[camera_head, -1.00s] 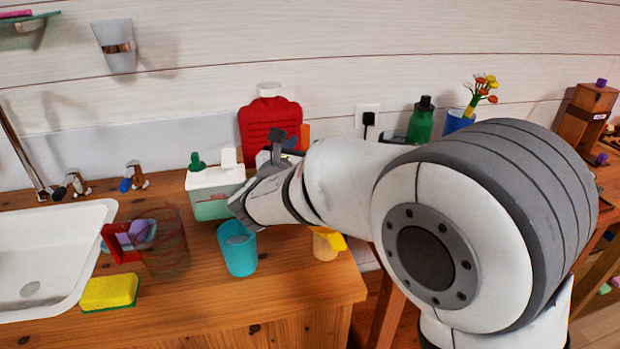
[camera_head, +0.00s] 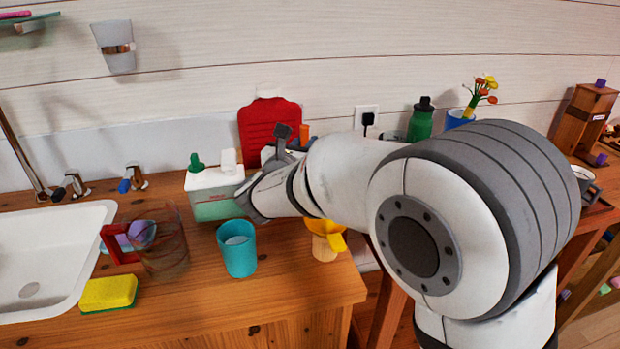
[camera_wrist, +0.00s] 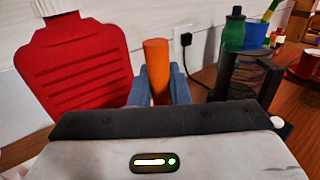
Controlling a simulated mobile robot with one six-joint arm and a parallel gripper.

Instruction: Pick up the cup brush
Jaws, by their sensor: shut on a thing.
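An upright orange handle, which looks like the cup brush (camera_wrist: 157,62), stands between the blue-grey fingers of my gripper (camera_wrist: 159,88) in the wrist view. My gripper is shut on it. In the head view only a small orange part of the brush (camera_head: 304,132) shows behind my arm, beside the red bottle. The gripper tips are mostly hidden there by my wrist. The lower end of the brush is hidden in both views.
A red bottle (camera_head: 262,127) stands close left of the brush, and a green bottle (camera_head: 420,121) to the right. A white-green container (camera_head: 212,194), teal cup (camera_head: 238,259) and yellow funnel-like piece (camera_head: 327,233) are near my arm. The front counter is partly clear.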

